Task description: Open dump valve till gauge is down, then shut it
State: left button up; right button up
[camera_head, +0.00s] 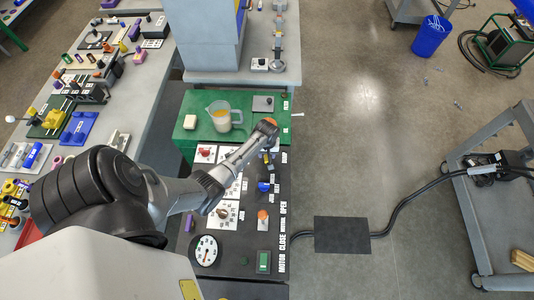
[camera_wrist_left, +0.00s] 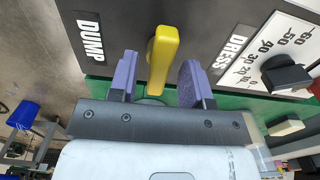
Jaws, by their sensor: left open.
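The dump valve's yellow handle (camera_wrist_left: 162,58) stands beside the white DUMP label on the dark panel in the left wrist view. My left gripper (camera_wrist_left: 157,84) is open, its two purple fingers on either side of the handle's near end, with gaps showing. In the head view my left arm reaches over the panel's far end and largely hides the gripper and handle. The pressure gauge (camera_head: 206,250), a white round dial with a red needle, lies at the panel's near left; its reading is too small to tell. My right gripper is out of view.
The dark panel carries a black-knobbed DRESS dial (camera_wrist_left: 286,75), a blue knob (camera_head: 264,187) and an orange-topped lever (camera_head: 262,215) near the gauge. A jug (camera_head: 222,116) stands on the green surface beyond. Open floor lies right, crossed by a cable and black plate (camera_head: 342,234).

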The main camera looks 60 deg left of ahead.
pick_arm(q)
jog(key=shift+c, duration=0.3)
grip_shut()
dwell(0.3)
